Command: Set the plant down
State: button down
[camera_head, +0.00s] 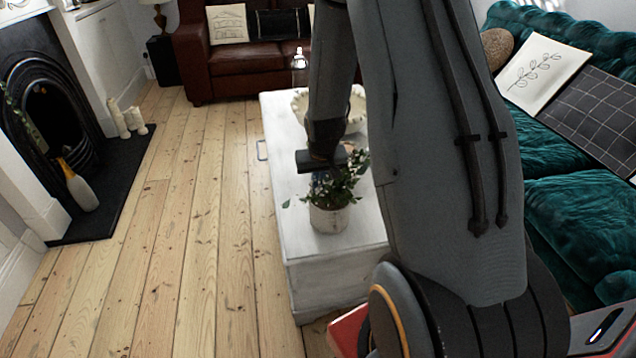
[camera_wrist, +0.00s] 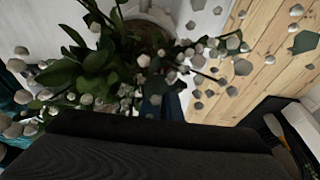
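The plant (camera_head: 345,187) has green leaves and small pale buds, in a whitish round pot (camera_head: 328,219). The pot is upright at the near end of the white table (camera_head: 305,250). I cannot tell whether its base touches the tabletop or hangs just above it. My gripper (camera_head: 322,176) points down into the foliage, above the pot. In the wrist view the leaves (camera_wrist: 95,62) and pale buds fill the upper left, with the pot's rim behind them. The dark gripper body covers the bottom. The fingertips are hidden by leaves, so their grip does not show.
A pale scalloped bowl (camera_head: 355,112) stands farther back on the table, partly behind my arm. A teal sofa (camera_head: 570,215) is to the right and a brown leather sofa (camera_head: 240,58) at the back. Bare floorboards (camera_head: 190,220) lie clear to the left, before the fireplace.

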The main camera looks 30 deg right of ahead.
jog(key=c, duration=2.4)
grip_release()
jog(key=shift+f, duration=0.15)
jog(key=o, duration=0.4)
jog(key=d+v, duration=0.1)
jog(key=v, duration=1)
jog(key=s+a+r+g, duration=0.1)
jog(key=s+a+r, duration=0.1)
jog(key=s, duration=0.5)
jog(key=s+a+r+g, duration=0.1)
jog(key=s+a+r, duration=0.2)
jog(key=s, duration=0.4)
jog(key=s+a+r+g+y+p, duration=0.1)
jog(key=s+a+r, duration=0.2)
jog(key=s, duration=0.4)
jog(key=shift+s+r+n, duration=0.1)
jog(key=shift+r+n, duration=0.2)
jog(key=shift+r, duration=0.45)
jog(key=a+r+n+p, duration=0.1)
jog(key=a+p, duration=0.1)
jog(key=a+r+p, duration=0.1)
jog(key=a+p, duration=0.1)
jog(key=a+r+n+p, duration=0.1)
jog(key=a+r+p, duration=0.1)
jog(key=a, duration=0.1)
jog(key=shift+n+p, duration=0.3)
jog(key=shift+p, duration=0.05)
